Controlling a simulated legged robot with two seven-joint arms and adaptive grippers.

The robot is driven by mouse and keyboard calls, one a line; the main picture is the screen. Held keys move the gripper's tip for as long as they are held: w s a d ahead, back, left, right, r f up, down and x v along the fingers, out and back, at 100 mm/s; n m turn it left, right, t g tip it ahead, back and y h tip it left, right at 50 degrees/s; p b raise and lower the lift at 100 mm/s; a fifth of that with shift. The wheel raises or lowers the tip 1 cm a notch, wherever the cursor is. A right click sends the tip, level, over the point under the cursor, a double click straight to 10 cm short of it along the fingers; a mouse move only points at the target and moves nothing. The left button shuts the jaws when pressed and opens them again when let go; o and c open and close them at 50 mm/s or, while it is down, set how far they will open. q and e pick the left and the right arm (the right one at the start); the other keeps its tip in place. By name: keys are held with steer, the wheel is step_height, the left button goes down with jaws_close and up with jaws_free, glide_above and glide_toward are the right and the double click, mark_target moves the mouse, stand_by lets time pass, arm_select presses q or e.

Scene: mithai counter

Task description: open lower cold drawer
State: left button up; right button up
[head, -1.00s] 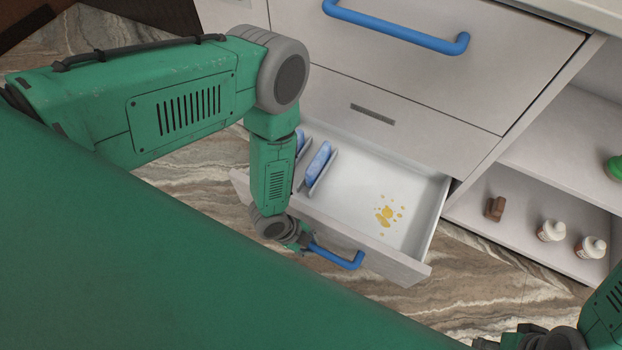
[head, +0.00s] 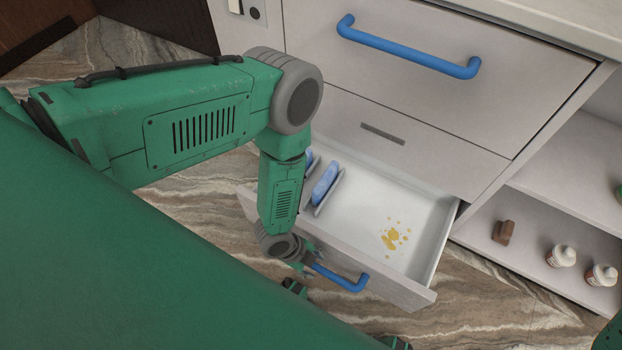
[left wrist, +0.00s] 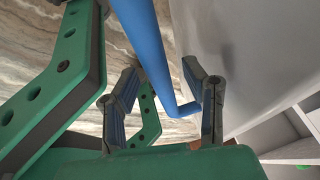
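The lower drawer (head: 425,240) is pulled out, with its pale inside showing. Its blue bar handle (head: 345,280) runs along the front. My left gripper (head: 312,262) is at the left end of this handle. In the left wrist view the handle (left wrist: 143,40) passes between the two fingers of my left gripper (left wrist: 160,75). The fingers stand apart, and a gap shows between the left finger and the bar. Only small dark and green parts of mine show at the bottom edge of the head view, so the right gripper's state is unclear.
Blue packs (head: 325,183) sit in holders in the drawer, and yellow crumbs (head: 392,237) lie on its floor. A closed upper drawer (head: 470,110) has its own blue handle (head: 410,48). Open shelves at right hold a brown block (head: 503,231) and white bottles (head: 561,256).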

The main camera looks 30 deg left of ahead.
arm_select(q)
steer(key=v, duration=1.1)
steer(key=shift+a+r, duration=0.15)
steer(key=shift+r, duration=0.2)
